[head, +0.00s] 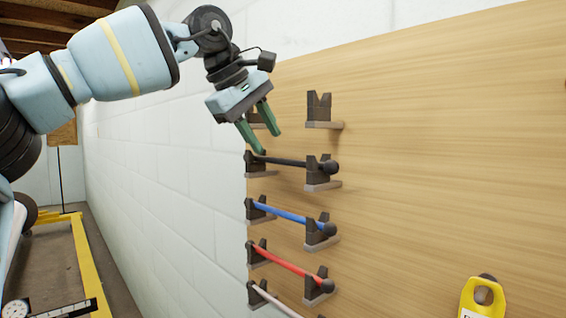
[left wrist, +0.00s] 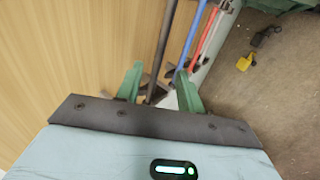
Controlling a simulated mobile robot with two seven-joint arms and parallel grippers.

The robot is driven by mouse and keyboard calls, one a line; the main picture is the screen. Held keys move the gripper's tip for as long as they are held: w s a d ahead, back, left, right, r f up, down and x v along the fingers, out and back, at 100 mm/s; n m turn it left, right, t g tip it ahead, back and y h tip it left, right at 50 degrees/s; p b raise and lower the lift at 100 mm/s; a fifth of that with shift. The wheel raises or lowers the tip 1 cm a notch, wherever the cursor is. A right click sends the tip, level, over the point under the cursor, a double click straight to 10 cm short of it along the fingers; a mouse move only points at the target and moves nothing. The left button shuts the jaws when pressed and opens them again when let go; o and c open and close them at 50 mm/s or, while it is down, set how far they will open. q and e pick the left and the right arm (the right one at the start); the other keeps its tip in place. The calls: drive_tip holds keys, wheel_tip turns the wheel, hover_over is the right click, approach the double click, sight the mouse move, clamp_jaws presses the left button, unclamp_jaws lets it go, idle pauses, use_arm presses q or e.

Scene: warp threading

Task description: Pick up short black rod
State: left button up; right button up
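The short black rod (head: 290,162) rests across two dark notched holders on the wooden board, with a round knob at its right end. My left gripper (head: 270,143) is open, its green fingers pointing down just above the rod's left part. In the left wrist view the black rod (left wrist: 161,50) runs between the two spread fingers (left wrist: 158,90), and neither finger is clearly touching it. How deep the rod sits between them I cannot tell. My right gripper is not in view.
Below hang a blue rod (head: 290,215), a red rod (head: 290,262) and a pale rod (head: 277,301) on similar holders. An empty holder (head: 319,109) sits above. A yellow tag-like object (head: 482,299) is at lower right. The board's right side is mostly clear.

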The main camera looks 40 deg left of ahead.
sight(279, 159)
use_arm(q)
drive_tip(key=x, duration=0.5)
drive_tip(key=shift+d, duration=0.1)
drive_tip(key=shift+c, duration=0.2)
drive_tip(key=shift+r, duration=0.1)
clamp_jaws()
